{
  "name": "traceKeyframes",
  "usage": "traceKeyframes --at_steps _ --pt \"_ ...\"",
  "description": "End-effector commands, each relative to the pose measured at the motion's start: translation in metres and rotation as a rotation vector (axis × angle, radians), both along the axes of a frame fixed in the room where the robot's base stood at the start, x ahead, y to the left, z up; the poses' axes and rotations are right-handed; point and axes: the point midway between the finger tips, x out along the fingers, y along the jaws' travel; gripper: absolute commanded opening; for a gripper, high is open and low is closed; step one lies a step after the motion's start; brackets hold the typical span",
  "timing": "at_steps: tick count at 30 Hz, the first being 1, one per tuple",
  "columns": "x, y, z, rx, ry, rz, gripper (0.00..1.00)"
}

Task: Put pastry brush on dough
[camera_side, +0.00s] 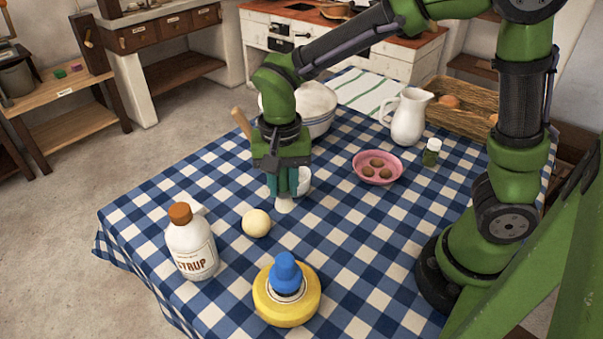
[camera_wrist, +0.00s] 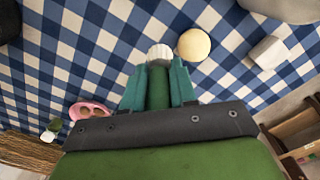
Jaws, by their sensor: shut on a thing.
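My gripper (camera_side: 285,190) points down over the checked cloth and is shut on the pastry brush. The brush's pale bristle end (camera_side: 284,205) shows below the fingers, close above or touching the cloth; I cannot tell which. In the wrist view the whitish bristles (camera_wrist: 159,54) show past the fingertips (camera_wrist: 158,76); the fingers hide much of the handle. The dough (camera_side: 256,223) is a smooth cream ball on the cloth, just left of and nearer the camera than the brush. In the wrist view the dough (camera_wrist: 194,44) lies right of the bristles, with a small gap between.
A syrup bottle (camera_side: 191,247) stands left of the dough, and a yellow round thing with a blue top (camera_side: 287,290) in front. A pink bowl (camera_side: 377,168), a small jar (camera_side: 431,152) and a white jug (camera_side: 405,117) stand right. A white pot (camera_side: 318,105) stands behind my gripper.

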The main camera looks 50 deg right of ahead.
Motion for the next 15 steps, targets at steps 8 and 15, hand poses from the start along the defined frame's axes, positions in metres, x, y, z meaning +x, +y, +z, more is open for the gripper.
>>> traceKeyframes --at_steps 8,15 --pt "0.051 0.020 -0.005 -0.001 0.001 0.000 0.00" --pt "0.063 0.025 -0.018 -0.002 0.005 0.001 0.00"
